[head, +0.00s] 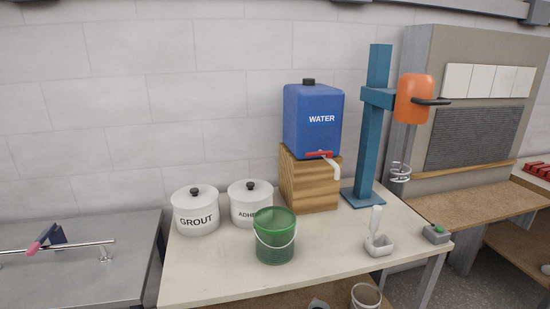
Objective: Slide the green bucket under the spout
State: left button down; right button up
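The green bucket (274,240) stands upright on the pale table, near its front edge, with a thin pale handle hanging across its front. The blue water tank (312,125) sits on a wooden block (309,185) behind and to the right of the bucket. Its white spout (333,168) points down at the right front of the block, below a red lever (319,154). The bucket is in front and to the left of the spout, not beneath it. Neither of my grippers shows in the head view.
White lidded grout (195,212) and adhesive (242,208) pots stand left of and behind the bucket. A blue stand (368,150) with an orange mixer (413,98), a white scoop-like item (379,243) and a green-button box (436,233) are right. The tabletop (325,245) between bucket and scoop is clear.

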aim_at(274, 227)
jog(key=i+j+z, duration=0.2)
jog(key=j, duration=0.9)
jog(key=k+j+z, duration=0.2)
jog(key=j, duration=0.9)
jog(key=j+z, duration=0.25)
jog(key=j, duration=0.9)
